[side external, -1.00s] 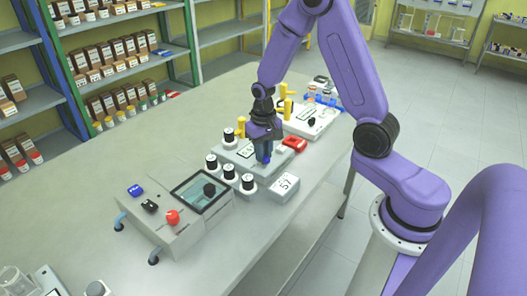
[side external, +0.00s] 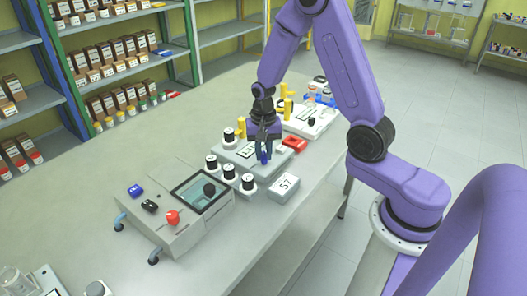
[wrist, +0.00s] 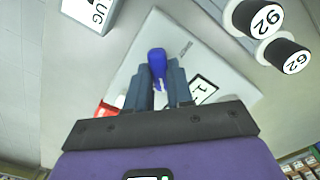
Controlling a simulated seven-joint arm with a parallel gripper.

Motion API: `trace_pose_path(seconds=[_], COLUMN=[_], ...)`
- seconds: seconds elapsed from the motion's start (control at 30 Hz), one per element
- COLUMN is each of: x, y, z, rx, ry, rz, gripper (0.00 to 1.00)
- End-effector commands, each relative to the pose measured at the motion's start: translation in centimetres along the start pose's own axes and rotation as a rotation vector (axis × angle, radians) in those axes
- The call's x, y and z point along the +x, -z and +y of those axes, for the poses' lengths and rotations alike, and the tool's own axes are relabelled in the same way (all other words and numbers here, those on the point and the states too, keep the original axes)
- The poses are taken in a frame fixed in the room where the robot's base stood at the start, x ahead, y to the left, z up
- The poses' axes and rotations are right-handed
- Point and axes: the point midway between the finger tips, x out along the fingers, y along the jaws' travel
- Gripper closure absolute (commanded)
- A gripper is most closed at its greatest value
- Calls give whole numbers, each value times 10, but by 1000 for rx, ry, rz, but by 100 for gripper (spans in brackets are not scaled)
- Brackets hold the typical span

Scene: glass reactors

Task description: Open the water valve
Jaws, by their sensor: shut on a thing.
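The blue valve handle (wrist: 157,60) shows between my fingertips in the wrist view. I take it to be the water valve. My gripper (wrist: 158,80) is shut on it. In the side external view my gripper (side external: 264,148) points down at the pale grey box, and a little of the blue handle (side external: 264,159) shows at its fingertips. The box (side external: 238,157) lies flat on the bench and has a labelled panel on top. My fingers hide part of the handle and its base.
Several black-and-white jars (side external: 229,171) stand close to the left of the box. A device with a screen (side external: 200,190) stands nearer the camera.

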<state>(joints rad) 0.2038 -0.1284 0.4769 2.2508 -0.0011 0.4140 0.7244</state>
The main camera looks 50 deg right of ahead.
Motion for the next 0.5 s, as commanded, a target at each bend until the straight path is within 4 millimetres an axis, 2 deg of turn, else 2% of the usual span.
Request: trace_pose_path(seconds=[0.27,0.3,0.33,0.37,0.5], x=[0,0,0,0,0], y=[0,0,0,0,0], z=[0,0,0,0,0], rx=[6,6,6,5,4], ry=[0,0,0,0,0], rz=[-1,-1,-1,-1,-1], gripper=[100,69,59,53,53])
